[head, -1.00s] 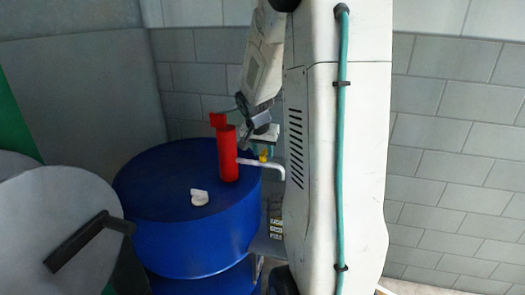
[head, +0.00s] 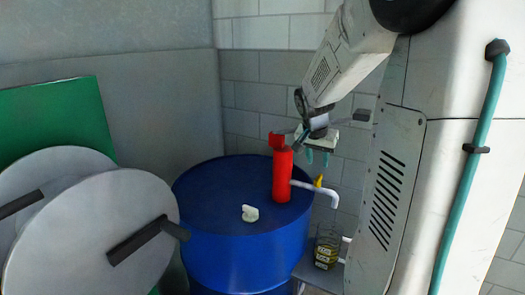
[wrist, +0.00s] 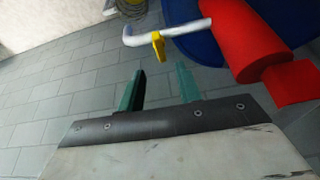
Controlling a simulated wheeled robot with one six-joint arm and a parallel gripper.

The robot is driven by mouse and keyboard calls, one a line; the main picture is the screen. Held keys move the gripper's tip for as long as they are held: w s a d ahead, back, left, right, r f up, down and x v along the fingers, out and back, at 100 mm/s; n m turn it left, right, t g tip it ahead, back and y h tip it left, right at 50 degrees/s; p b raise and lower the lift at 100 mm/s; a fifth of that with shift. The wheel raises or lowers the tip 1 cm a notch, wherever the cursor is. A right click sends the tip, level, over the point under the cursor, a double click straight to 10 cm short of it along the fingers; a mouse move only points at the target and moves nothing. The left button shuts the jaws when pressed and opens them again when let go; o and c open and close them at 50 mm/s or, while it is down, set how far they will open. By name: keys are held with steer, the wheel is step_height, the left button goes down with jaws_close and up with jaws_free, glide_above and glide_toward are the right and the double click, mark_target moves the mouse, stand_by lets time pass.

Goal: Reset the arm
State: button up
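My gripper (head: 318,157) hangs beside the red pump on the blue drum, to the right of the pump's top in the head view. In the wrist view my gripper's two green fingers (wrist: 160,88) stand apart with nothing between them. The red pump (head: 283,178) stands upright on the blue drum (head: 225,215). A white spout (head: 322,190) runs from the pump to the right and bends down; it also shows in the wrist view (wrist: 175,31), ahead of my fingertips. A yellow piece (wrist: 158,46) sits on the spout.
A small white cap (head: 250,213) lies on the drum top. A jar with yellowish contents (head: 326,250) stands on a grey ledge below the spout. Large grey discs with dark handles (head: 120,215) and a green panel (head: 60,120) are at left. Tiled wall behind.

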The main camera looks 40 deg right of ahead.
steer(key=s+a+r+n+y, duration=0.1)
steer(key=s+a+n, duration=0.3)
steer(key=a, duration=0.6)
steer(key=s+a+r+n+y, duration=0.1)
steer(key=s+a+n, duration=0.4)
steer(key=s+a, duration=0.3)
steer(key=s+a+r+n+y, duration=0.1)
steer(key=s+a+n, duration=0.3)
steer(key=a, duration=0.9)
steer(key=shift+s+a+n+y, duration=0.3)
steer(key=shift+s+y, duration=0.3)
steer(key=shift+s, duration=0.65)
